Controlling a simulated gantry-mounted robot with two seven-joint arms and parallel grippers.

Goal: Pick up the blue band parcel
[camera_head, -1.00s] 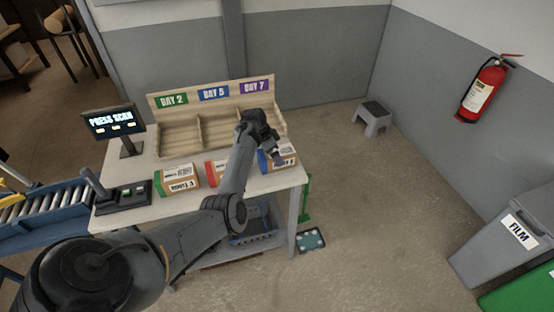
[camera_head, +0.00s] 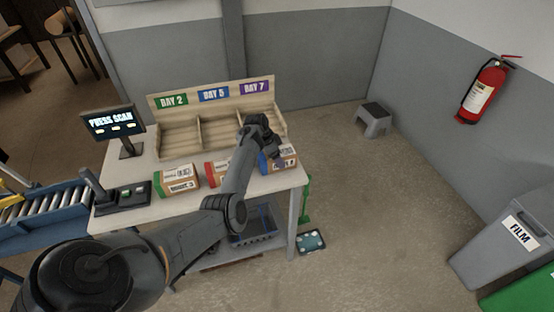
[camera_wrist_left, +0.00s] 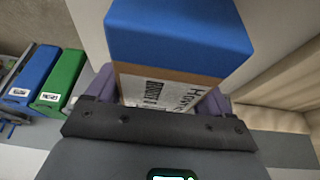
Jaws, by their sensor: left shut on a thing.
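The blue band parcel (camera_head: 267,163), a brown box with a blue end and a printed label, is at the right end of the white table, partly hidden by my arm. In the left wrist view its blue end (camera_wrist_left: 180,32) fills the top middle, with the label below it. My left gripper (camera_head: 272,147) is shut on it, with the fingers at its two sides. I cannot tell whether the parcel touches the table. My right gripper is not in view.
A green band parcel (camera_head: 178,180) and a red band parcel (camera_head: 217,173) stand left of it on the table (camera_head: 135,215). Behind is a wooden sorting rack (camera_head: 180,137) marked DAY 2, DAY 5 and DAY 7. A screen (camera_head: 111,122) stands at the left.

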